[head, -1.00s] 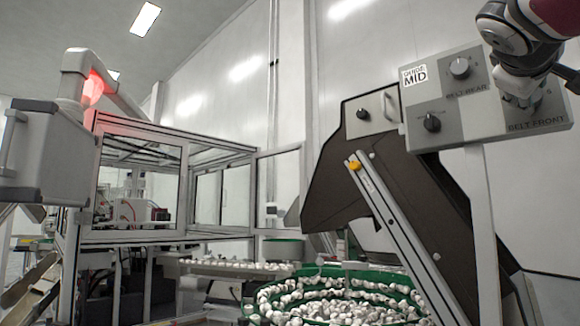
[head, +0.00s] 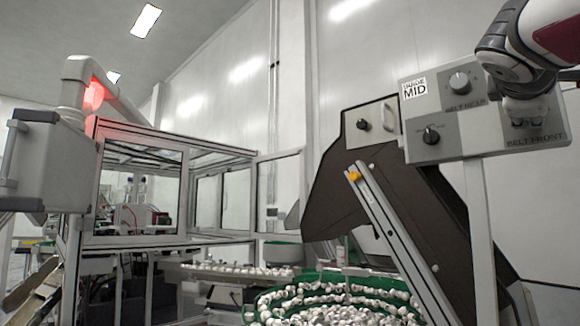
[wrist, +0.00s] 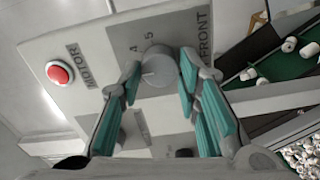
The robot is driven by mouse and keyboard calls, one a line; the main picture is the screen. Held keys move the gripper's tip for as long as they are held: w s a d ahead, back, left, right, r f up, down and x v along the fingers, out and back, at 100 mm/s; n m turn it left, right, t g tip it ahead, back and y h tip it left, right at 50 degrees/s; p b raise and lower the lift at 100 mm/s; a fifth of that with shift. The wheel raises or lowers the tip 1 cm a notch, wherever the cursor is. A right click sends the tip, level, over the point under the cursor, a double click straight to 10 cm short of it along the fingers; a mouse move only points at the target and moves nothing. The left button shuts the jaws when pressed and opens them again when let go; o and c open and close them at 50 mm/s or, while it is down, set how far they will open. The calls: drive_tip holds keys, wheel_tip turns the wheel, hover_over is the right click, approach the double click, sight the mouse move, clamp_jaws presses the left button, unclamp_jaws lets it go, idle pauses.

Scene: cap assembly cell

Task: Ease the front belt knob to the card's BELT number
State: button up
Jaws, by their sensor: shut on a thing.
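The front belt knob (wrist: 158,70) is a round grey dial on the control panel, with the numbers 4 and 5 and the word FRONT beside it in the wrist view. My gripper (wrist: 160,62) has its teal-padded fingers on either side of the knob and is shut on it. In the head view my gripper (head: 526,118) covers most of this knob, above the BELT FRONT label. The exact knob setting is unclear. A white card (head: 414,89) at the panel's upper left reads GUIDE MID; no BELT number is legible on it.
The BELT REAR knob (head: 459,82) and a darker knob (head: 431,135) are on the same panel. A red MOTOR button (wrist: 59,73) sits beside the front knob. A dark inclined conveyor (head: 345,185) and green bowl of white caps (head: 262,298) stand below.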

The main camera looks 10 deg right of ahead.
idle(0.3)
drive_tip(key=o, duration=1.1)
drive_tip(key=shift+o, duration=0.2)
drive_tip(key=shift+a, duration=0.1)
drive_tip(key=v, duration=1.2)
